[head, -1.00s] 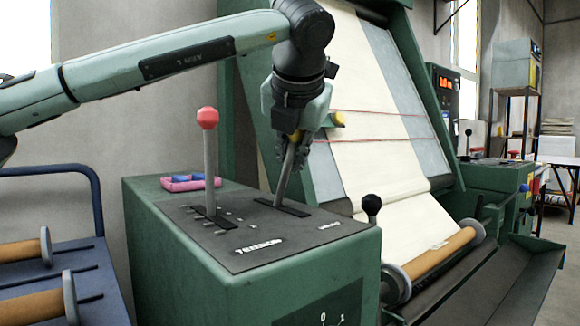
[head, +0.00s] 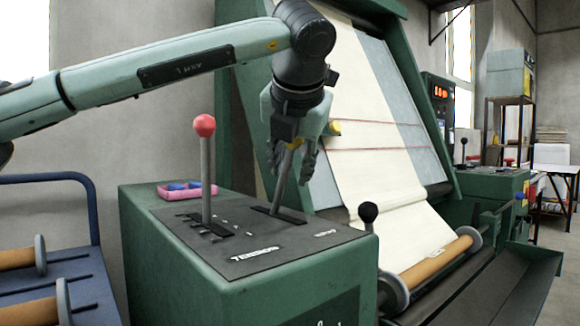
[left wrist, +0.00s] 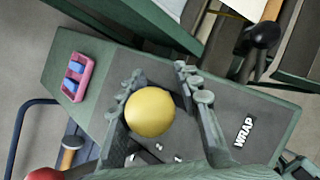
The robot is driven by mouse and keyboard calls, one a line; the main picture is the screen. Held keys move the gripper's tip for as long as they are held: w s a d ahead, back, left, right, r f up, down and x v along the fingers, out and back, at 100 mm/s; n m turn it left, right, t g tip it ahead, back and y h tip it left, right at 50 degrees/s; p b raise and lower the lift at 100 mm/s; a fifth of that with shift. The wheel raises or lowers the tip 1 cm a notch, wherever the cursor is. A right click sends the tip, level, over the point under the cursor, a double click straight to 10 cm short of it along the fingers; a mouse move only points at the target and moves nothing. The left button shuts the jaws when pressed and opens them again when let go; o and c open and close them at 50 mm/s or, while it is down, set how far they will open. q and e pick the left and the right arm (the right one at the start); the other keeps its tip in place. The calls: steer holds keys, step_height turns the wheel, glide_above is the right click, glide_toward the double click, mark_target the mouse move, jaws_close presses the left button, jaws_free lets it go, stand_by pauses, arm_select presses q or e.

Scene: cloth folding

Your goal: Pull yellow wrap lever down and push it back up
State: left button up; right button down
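The yellow wrap lever has a grey shaft (head: 283,182) that rises from a slot in the green console, leaning slightly right. Its yellow knob (head: 296,143) is mostly hidden by my left gripper (head: 292,165) in the head view. In the left wrist view the round yellow knob (left wrist: 150,112) sits between the fingers of my left gripper (left wrist: 160,100). The fingers are spread, with a clear gap between the knob and the right finger. The "WRAP" label (left wrist: 244,132) lies on the console top beside the lever. My right gripper is not in view.
A red-knobbed lever (head: 204,126) stands left of the wrap lever on the console (head: 190,265). A pink tray (head: 187,191) with blue items lies behind it. A black-knobbed lever (head: 368,212) stands at the right. The cloth machine (head: 385,170) rises behind.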

arm_select(q)
steer(key=v, duration=1.2)
stand_by(0.4)
